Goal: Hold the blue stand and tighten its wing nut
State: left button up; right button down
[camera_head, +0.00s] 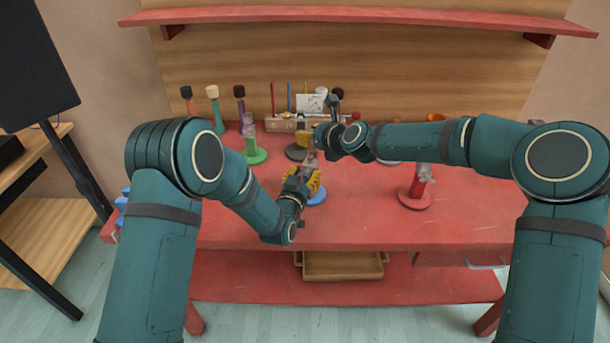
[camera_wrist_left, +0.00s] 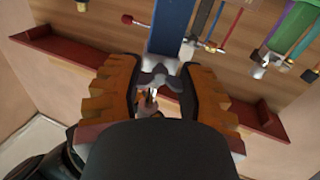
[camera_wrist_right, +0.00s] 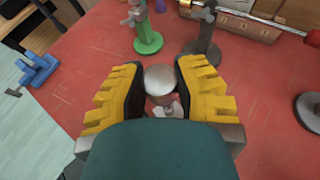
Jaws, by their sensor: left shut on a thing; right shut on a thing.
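The blue stand stands on the red table; its round blue base (camera_head: 317,196) shows in the head view, mostly behind my left gripper (camera_head: 306,174). In the left wrist view the blue post (camera_wrist_left: 173,28) runs up between the fingertips, and the grey wing nut (camera_wrist_left: 158,79) sits between both fingers. My left gripper is shut on the wing nut from the front. My right gripper (camera_head: 308,148) is above it, shut from above on the stand's upper part; its round silver top (camera_wrist_right: 160,78) shows between the fingers in the right wrist view. The grippers hide most of the stand.
A green stand (camera_head: 255,155) is behind at left, a dark stand (camera_wrist_right: 202,50) just behind the blue one, and a red stand (camera_head: 415,194) at right. Coloured mallets and a wooden box stand at the back. The table's front is clear. A red shelf (camera_head: 360,14) spans the wall.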

pick_arm(q)
jog(key=o, duration=1.3)
jog(key=shift+c, duration=0.2)
jog(key=v, duration=1.2)
pick_arm(e)
jog(key=c, duration=0.7)
grip_release()
jog(key=shift+c, duration=0.2)
